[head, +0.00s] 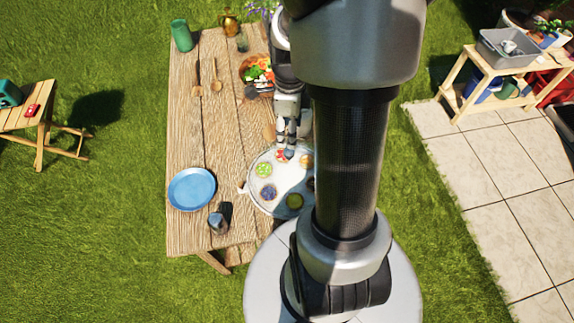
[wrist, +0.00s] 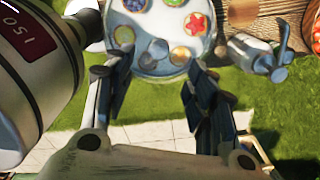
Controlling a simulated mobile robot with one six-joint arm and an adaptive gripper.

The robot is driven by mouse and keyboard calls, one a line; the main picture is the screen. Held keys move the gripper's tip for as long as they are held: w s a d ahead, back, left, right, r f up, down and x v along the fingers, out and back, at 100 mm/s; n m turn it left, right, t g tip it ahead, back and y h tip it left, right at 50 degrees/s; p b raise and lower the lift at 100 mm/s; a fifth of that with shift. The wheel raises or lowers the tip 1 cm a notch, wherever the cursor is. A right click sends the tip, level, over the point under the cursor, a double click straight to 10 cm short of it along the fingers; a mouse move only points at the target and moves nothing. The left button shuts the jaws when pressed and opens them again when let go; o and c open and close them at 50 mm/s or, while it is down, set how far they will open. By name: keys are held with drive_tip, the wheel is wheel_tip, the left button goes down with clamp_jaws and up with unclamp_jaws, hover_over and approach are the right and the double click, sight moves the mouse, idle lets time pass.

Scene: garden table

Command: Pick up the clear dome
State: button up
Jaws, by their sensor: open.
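I cannot make out the clear dome's outline for certain. A small greyish round shape (wrist: 158,48) over the tray may be its knob. My gripper (head: 284,153) is over the far part of the tray in the head view. In the wrist view my gripper (wrist: 158,60) is open, its fingers apart on either side of that shape, with nothing seen held. Contact cannot be told.
Wooden spoons (head: 215,77), a vegetable basket (head: 256,74) and a green cup (head: 181,35) are farther back. The table's middle left is clear.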

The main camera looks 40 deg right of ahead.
sight(289, 151)
wheel_tip(289, 151, down, 10)
drive_tip(key=shift+s+f+b, duration=0.1)
drive_tip(key=shift+f+b, duration=0.15)
drive_tip(key=shift+b, duration=0.8)
drive_tip(key=shift+c, duration=0.2)
clamp_jaws()
drive_tip(key=shift+r, duration=0.1)
